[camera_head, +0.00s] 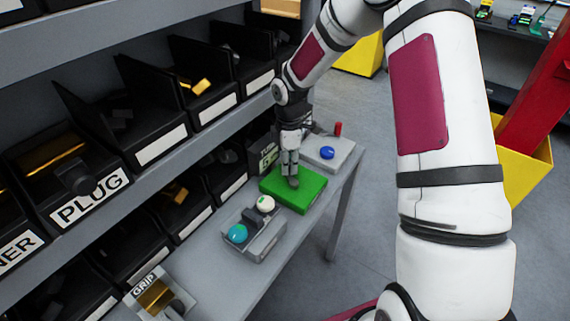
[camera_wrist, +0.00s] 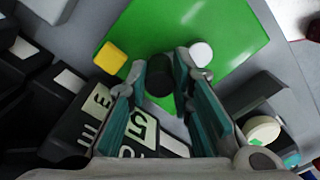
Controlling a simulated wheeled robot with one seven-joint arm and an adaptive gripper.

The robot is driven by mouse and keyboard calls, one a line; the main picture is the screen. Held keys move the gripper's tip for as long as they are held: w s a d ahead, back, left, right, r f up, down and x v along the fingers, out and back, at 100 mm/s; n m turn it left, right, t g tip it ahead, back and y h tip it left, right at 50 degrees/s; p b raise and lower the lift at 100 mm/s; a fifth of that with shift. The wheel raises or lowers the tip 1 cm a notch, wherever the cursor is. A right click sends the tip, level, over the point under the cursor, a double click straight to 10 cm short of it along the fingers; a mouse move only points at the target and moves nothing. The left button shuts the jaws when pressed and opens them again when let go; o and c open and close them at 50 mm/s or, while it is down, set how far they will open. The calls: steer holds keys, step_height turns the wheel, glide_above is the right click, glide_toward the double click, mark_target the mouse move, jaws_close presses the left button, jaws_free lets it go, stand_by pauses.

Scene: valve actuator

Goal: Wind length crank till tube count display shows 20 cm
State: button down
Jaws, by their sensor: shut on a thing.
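My gripper (camera_head: 291,180) points down over the green panel (camera_head: 312,191), near its left part. In the wrist view, its two teal-padded fingers (camera_wrist: 162,72) are closed around a dark round knob (camera_wrist: 158,86) that stands over the same green panel (camera_wrist: 215,30). The fingers hide part of the knob, and I cannot tell whether it is the length crank's handle. A dark box with pale lettered labels (camera_head: 268,155) stands behind the gripper. Its labels show in the wrist view (camera_wrist: 137,127), partly covered by the fingers. I cannot read any count there.
A grey box with a cream knob (camera_head: 265,204) and a teal knob (camera_head: 238,233) sits in front. A grey box with a blue knob (camera_head: 327,152) and red handle (camera_head: 338,129) stands beyond. Black bins (camera_head: 148,128) line the left shelf. The wrist view shows a yellow block (camera_wrist: 109,58).

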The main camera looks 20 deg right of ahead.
steer(key=m, duration=0.1)
steer(key=d+m, duration=0.1)
steer(key=m, duration=0.2)
steer(key=shift+s+d+m, duration=0.1)
steer(key=shift+d+m, duration=0.2)
steer(key=shift+d, duration=0.05)
steer(key=m, duration=0.2)
steer(key=d+m, duration=0.1)
steer(key=shift+s+d+m, duration=0.1)
steer(key=shift+s+m, duration=0.25)
steer(key=shift+m, duration=0.05)
steer(key=m, duration=0.2)
steer(key=s+d+m, duration=0.1)
steer(key=m, duration=0.1)
steer(key=shift+s+b, duration=0.15)
steer(key=shift+b, duration=0.15)
steer(key=shift+s+d+m, duration=0.1)
steer(key=shift+s+m, duration=0.25)
steer(key=shift+m, duration=0.75)
steer(key=shift+s+d+m, duration=0.1)
steer(key=shift+s+m, duration=0.2)
steer(key=shift+m, duration=0.8)
steer(key=c, duration=1.4)
jaws_free()
steer(key=shift+r, duration=0.1)
